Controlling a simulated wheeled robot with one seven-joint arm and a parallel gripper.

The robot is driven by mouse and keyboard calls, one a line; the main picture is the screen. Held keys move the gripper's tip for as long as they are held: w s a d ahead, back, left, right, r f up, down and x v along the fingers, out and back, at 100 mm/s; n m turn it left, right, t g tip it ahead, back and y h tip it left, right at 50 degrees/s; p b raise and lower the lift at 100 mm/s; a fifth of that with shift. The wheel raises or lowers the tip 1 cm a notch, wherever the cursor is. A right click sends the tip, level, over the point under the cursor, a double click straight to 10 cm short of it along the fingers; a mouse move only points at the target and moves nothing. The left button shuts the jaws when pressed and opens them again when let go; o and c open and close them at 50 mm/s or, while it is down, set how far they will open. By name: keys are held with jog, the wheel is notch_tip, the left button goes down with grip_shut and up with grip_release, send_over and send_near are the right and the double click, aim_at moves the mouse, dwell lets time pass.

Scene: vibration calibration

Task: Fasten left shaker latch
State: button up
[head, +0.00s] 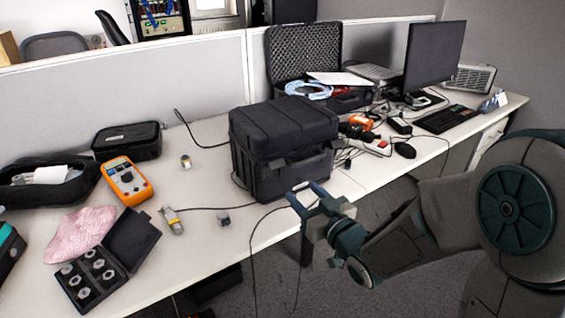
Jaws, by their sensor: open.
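A bulky black case (243,168), which appears to be the shaker, stands on the near side of the white desk. Its lid (284,118) is down on the body. A handle shows on the front face, but the latches are too dark and small to make out, so I cannot tell whether the left one is fastened. My gripper (306,193) is open and empty, just in front of the case's lower front, by the desk edge. I cannot tell whether its fingers touch the case.
An orange multimeter (126,181), a small sensor (172,220) with a cable and an open box (117,258) of metal parts lie left. An open foam-lined case (303,50) and a monitor (434,57) stand behind right.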

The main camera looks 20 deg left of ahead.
aim_at(278, 167)
jog(key=x, duration=1.1)
jog(key=shift+s, duration=0.1)
jog(key=c, duration=0.7)
